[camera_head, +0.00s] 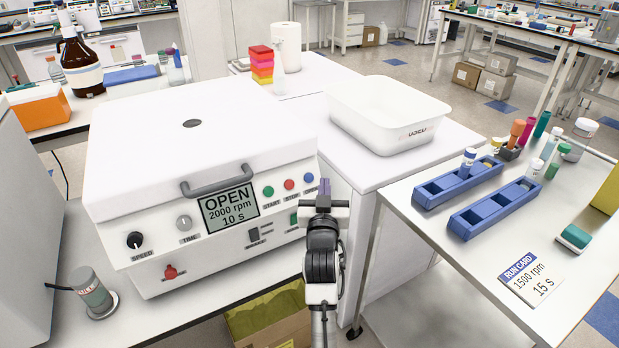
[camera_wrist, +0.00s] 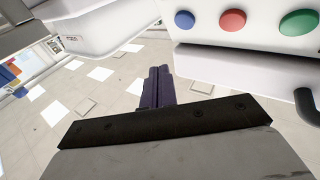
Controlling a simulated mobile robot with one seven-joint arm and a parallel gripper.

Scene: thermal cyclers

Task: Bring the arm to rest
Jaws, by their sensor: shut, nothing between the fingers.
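My gripper (camera_head: 324,190) is in front of the right end of a white benchtop machine (camera_head: 140,150), near its button panel. Its fingers are together and empty; they also show in the wrist view (camera_wrist: 160,88). The machine's lid is down, with a grey handle (camera_head: 214,182) across its front edge. Its display (camera_head: 229,206) reads OPEN, 2000 rpm, 10 s. The green, red and blue buttons show in the wrist view (camera_wrist: 232,21), above and to the right of the fingers, apart from them. My arm hides part of the machine's right front.
To the right, a table (camera_head: 430,225) holds blue racks (camera_head: 494,207), tubes and a run card (camera_head: 530,277) reading 1500 rpm, 15 s. A white tub (camera_head: 385,112) stands on a counter behind my gripper. A cardboard box (camera_head: 270,318) is below. Open floor lies between bench and table.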

